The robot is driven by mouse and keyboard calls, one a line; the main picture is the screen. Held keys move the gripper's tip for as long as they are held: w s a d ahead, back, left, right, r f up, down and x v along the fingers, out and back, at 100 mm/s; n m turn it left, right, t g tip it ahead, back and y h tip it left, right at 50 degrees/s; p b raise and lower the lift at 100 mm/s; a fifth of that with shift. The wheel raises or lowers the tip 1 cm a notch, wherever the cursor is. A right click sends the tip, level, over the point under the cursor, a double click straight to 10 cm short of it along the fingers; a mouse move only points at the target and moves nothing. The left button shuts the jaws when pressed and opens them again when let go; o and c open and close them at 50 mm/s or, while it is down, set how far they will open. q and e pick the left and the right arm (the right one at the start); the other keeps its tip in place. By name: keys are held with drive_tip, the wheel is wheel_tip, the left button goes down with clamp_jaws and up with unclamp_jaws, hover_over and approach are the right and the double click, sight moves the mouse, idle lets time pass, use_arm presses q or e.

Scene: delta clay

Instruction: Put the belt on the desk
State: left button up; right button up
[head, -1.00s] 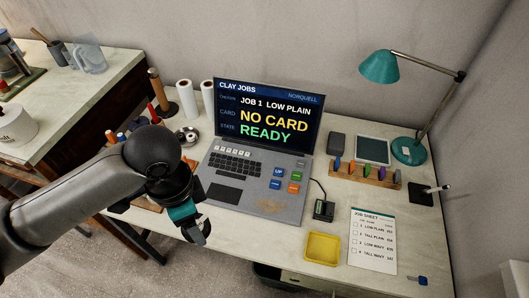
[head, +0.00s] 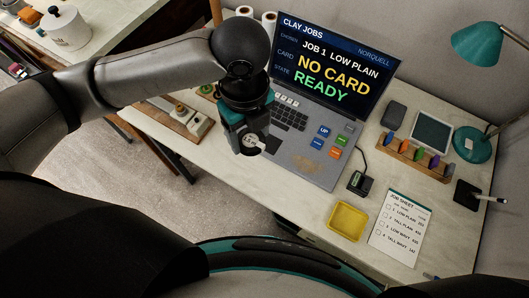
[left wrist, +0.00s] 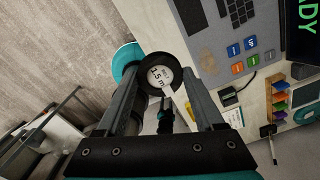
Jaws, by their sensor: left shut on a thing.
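My left gripper (head: 254,146) is shut on the belt, a small dark coil with a round white label that reads "1.5 m" in the left wrist view (left wrist: 162,74). The gripper points down by the laptop's front left corner; whether the belt touches anything below is not clear. The desk (head: 312,209) is a pale tabletop stretching from left to right.
An open laptop (head: 285,146) stands mid-desk. A yellow tray (head: 347,222), a job sheet (head: 397,226), a small dark device (head: 360,184), a rack of coloured cards (head: 413,160) and a teal lamp (head: 474,144) fill the right part. A wooden board (head: 177,122) lies at the left.

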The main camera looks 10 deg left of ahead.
sight(254, 175)
use_arm(q)
wheel_tip(254, 175, down, 19)
drive_tip(key=b, duration=0.5)
drive_tip(key=shift+r+b, duration=0.15)
drive_tip(key=shift+b, duration=0.15)
drive_tip(key=shift+f, duration=0.25)
drive_tip(key=o, duration=1.3)
drive_tip(key=shift+o, duration=0.2)
wheel_tip(254, 175, up, 12)
drive_tip(key=p, duration=0.4)
drive_tip(key=shift+r, duration=0.2)
